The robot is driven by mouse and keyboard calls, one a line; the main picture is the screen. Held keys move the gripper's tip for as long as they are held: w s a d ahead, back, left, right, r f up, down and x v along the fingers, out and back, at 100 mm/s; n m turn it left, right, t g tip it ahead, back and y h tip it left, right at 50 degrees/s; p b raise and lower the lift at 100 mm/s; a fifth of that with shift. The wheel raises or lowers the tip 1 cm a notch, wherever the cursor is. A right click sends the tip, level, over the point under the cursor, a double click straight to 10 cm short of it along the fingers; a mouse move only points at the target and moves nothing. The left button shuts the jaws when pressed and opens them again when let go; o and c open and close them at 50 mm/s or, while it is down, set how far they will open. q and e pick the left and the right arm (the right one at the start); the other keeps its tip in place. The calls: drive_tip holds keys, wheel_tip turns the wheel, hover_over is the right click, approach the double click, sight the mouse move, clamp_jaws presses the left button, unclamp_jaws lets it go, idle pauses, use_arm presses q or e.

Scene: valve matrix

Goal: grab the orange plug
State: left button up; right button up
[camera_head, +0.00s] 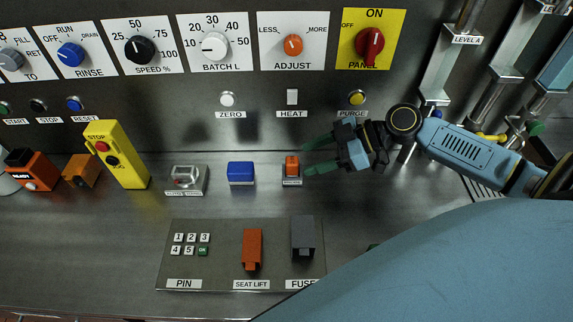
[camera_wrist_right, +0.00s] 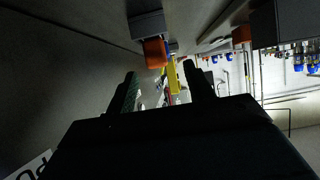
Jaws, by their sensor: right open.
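The orange plug (camera_head: 292,164) sits upright in a small dark labelled base on the steel counter, below the HEAT switch. My right gripper (camera_head: 305,158) is open and empty just to the right of the plug, its dark green fingers pointing left towards it. The fingertips look close to the plug, but I cannot tell whether they touch it. In the right wrist view, an orange block that looks like the plug (camera_wrist_right: 155,52) shows just beyond the gap between the open fingertips (camera_wrist_right: 159,72), against a grey base. My left gripper is not in view.
A blue block (camera_head: 241,173) and a clear-covered switch (camera_head: 187,179) stand left of the plug. A yellow STOP box (camera_head: 118,155) is further left. A panel (camera_head: 213,270) with a keypad, SEAT LIFT and FUSE lies in front. The knob wall (camera_head: 215,100) rises behind.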

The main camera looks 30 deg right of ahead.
sight(285, 172)
drive_tip(key=shift+w+a+f, duration=0.4)
drive_tip(key=shift+w+a, duration=0.15)
drive_tip(key=shift+w, duration=0.1)
drive_tip(key=shift+w+a+f, duration=0.25)
drive_tip(key=shift+a+f, duration=0.05)
drive_tip(key=shift+a, duration=0.3)
drive_tip(key=p+x, duration=0.1)
drive_tip(key=x, duration=0.2)
drive_tip(key=shift+w+a+f, duration=0.1)
drive_tip(key=shift+w+a, duration=0.05)
drive_tip(key=shift+w, duration=0.05)
drive_tip(key=shift+w+a+f, duration=0.15)
drive_tip(key=shift+a+f, duration=0.1)
drive_tip(key=shift+a, duration=0.05)
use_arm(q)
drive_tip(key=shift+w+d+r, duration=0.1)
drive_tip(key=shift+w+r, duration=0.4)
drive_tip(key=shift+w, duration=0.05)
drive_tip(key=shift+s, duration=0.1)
use_arm(e)
drive_tip(key=shift+c, duration=1.3)
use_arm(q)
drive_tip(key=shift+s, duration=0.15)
use_arm(e)
clamp_jaws()
